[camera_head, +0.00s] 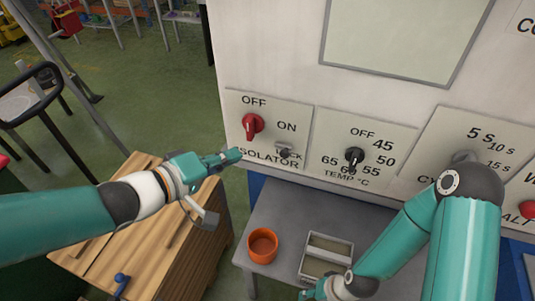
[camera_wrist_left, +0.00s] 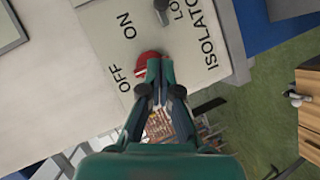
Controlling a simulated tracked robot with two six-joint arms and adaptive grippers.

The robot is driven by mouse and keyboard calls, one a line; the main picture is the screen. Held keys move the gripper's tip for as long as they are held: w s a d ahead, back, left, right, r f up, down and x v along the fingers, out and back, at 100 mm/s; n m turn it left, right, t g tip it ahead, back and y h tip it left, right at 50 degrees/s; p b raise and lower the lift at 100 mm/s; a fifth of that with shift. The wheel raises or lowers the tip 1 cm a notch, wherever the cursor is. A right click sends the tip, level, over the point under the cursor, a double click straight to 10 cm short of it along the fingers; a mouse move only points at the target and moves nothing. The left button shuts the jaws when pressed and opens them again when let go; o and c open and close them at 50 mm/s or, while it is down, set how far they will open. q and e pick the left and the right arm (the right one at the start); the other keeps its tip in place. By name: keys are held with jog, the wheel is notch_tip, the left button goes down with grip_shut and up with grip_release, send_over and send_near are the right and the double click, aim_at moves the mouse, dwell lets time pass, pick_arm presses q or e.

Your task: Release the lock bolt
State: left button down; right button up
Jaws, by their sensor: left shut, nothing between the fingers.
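The isolator plate (camera_head: 237,106) is on the front of the pale cabinet. Its red rotary knob (camera_head: 253,124) sits below the word OFF. The small metal lock bolt (camera_head: 285,153) is to the lower right of the knob, by the word LOCK. My left gripper (camera_head: 238,155) is shut and empty, left of the bolt in the head view. In the left wrist view, the closed fingertips (camera_wrist_left: 160,72) partly cover the red knob (camera_wrist_left: 147,60), and the bolt (camera_wrist_left: 161,8) shows at the top edge. My right gripper (camera_head: 316,290) is low by the bench, its fingers unclear.
A black temperature knob (camera_head: 354,155) is right of the isolator plate. An orange pot (camera_head: 262,246) and a divided tray (camera_head: 328,240) stand on the grey bench (camera_head: 285,212) below. A wooden-topped workbench (camera_head: 124,190) stands under my left arm. My right arm covers part of the cabinet's right side.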

aim_at(286, 155)
pick_arm(q)
jog(key=x, duration=0.3)
jog(key=s+b+x, duration=0.1)
jog(key=x, duration=0.1)
jog(key=d+x, duration=0.1)
jog(key=x, duration=0.2)
jog(key=shift+d+f+b, duration=0.35)
jog(key=shift+f, duration=0.2)
jog(key=shift+d+f, duration=0.2)
jog(key=shift+d, duration=0.35)
jog(key=shift+s+d+f+b, duration=0.15)
jog(key=shift+d+b, duration=0.3)
jog(key=shift+b, duration=0.05)
jog(key=shift+s+d+f+b, duration=0.15)
jog(key=shift+d+b, duration=0.25)
jog(key=shift+b, duration=0.05)
jog(key=shift+s+d+r, duration=0.1)
jog(key=shift+s+d, duration=0.05)
jog(key=shift+d, duration=0.05)
